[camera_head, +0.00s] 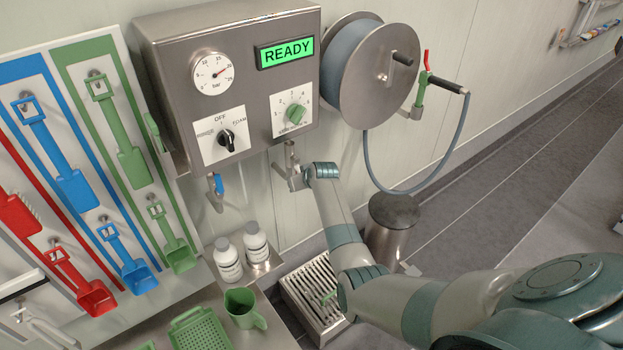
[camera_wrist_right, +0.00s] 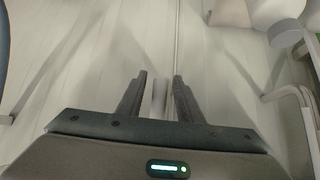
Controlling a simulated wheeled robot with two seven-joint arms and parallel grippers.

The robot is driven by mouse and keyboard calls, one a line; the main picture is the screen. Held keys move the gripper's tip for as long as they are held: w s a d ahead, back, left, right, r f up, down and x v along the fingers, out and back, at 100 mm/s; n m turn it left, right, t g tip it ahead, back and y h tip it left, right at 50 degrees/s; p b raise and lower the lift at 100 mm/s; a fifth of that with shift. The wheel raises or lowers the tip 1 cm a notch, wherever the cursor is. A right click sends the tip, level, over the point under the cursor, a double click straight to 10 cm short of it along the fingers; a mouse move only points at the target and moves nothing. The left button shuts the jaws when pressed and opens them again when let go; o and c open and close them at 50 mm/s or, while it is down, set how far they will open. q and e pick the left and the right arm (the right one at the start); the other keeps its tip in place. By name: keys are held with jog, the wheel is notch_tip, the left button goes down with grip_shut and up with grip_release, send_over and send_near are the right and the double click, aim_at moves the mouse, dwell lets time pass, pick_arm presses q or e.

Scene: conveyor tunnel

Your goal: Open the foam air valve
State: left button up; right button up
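A blue-handled valve (camera_head: 218,185) hangs on a short pipe under the left part of the steel control box (camera_head: 180,70); I take it to be the foam air valve. Its blue handle points roughly downward. My right gripper (camera_head: 288,174) is below the box's right part, beside a short metal pipe stub (camera_head: 290,152), to the right of and apart from the blue handle. My left gripper is not in view.
The box carries a gauge (camera_head: 212,73), a READY display (camera_head: 285,52), a black selector (camera_head: 227,140) and a green knob (camera_head: 296,114). A hose reel (camera_head: 350,75) is at right. Two white bottles (camera_head: 256,243) stand on a shelf below. Coloured tools hang at left.

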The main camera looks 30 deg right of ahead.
jog(key=b+v, duration=0.2)
jog(key=v, duration=1.4)
